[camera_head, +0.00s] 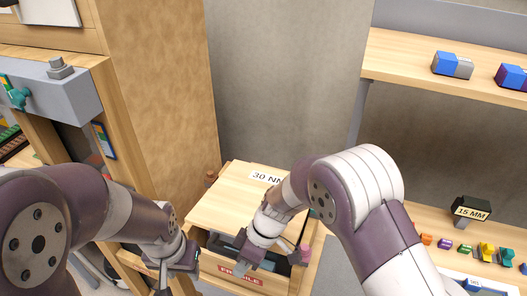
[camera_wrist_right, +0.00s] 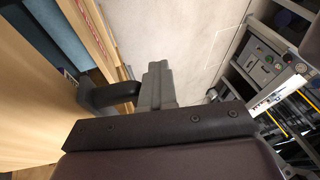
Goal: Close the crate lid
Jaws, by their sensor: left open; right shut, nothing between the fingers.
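The wooden crate (camera_head: 212,266) stands at the bottom middle of the head view, with a red FRAGILE label on its front. Its pale wooden lid (camera_head: 232,192) carries a 30 NM label. A dark gap shows between the lid's near edge and the crate's front wall, so the lid is not flush. My right gripper (camera_head: 238,258) is shut and empty, at the crate's front by this gap. In the right wrist view its closed fingers (camera_wrist_right: 157,82) are beside a dark curved part and wooden boards. My left gripper (camera_head: 168,282) is open, left of the crate's front.
A tall wooden cabinet (camera_head: 155,80) stands close on the left. On the right, a shelf (camera_head: 420,75) holds coloured blocks, and a lower wooden bench (camera_head: 425,218) carries several small coloured parts and a 15 MM sign (camera_head: 471,211). A grey wall is behind the crate.

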